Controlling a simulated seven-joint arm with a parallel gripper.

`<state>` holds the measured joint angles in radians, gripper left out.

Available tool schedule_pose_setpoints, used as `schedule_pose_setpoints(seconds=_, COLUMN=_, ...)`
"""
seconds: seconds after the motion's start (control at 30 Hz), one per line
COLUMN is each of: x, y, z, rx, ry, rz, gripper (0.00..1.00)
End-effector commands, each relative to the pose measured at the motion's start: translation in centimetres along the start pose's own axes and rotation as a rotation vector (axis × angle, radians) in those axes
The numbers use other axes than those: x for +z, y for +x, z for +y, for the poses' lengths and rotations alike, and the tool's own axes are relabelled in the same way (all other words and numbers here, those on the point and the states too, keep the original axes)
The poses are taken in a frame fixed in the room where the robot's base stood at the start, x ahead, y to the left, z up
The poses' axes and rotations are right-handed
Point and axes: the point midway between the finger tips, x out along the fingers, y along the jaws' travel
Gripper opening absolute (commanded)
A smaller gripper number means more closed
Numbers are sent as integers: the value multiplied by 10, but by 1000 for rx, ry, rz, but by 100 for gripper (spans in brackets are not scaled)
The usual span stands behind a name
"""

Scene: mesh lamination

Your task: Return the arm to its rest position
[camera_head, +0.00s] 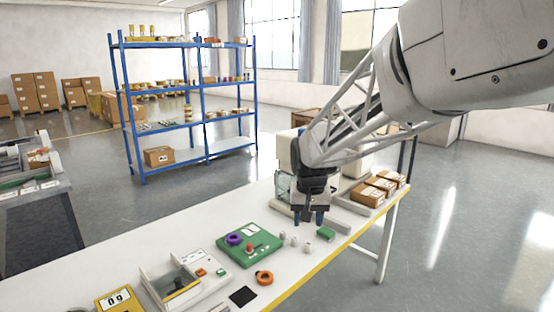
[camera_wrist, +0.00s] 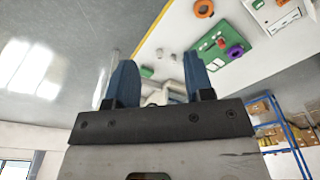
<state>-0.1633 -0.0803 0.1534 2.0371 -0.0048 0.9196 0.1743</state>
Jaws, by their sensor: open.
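My gripper (camera_head: 309,217) hangs from my arm over the far right part of the white table (camera_head: 90,254) in the head view. Its fingers point down and nothing shows between them. In the wrist view, my gripper (camera_wrist: 160,85) shows two blue fingers spread apart and empty. A green board (camera_head: 262,252) with a purple ring (camera_head: 233,239) and a small red part lies on the table, left of the gripper. An orange ring (camera_head: 264,278) lies in front of the board. Small grey cylinders and a small green block (camera_head: 326,233) sit near the gripper.
Cardboard boxes (camera_head: 367,195) stand at the table's right end, close to my gripper. A white machine with a tray (camera_head: 184,283) and a yellow device (camera_head: 114,300) are at the front left. A blue shelf (camera_head: 205,150) stands behind. The floor right of the table is clear.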

Motion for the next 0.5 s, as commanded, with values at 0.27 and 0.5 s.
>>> schedule_pose_setpoints(seconds=0.27, x=62, y=-27, z=31, rx=1, ry=4, rz=26, gripper=48)
schedule_pose_setpoints(seconds=0.5, x=116, y=-41, z=53, rx=4, ry=5, rz=47, gripper=48)
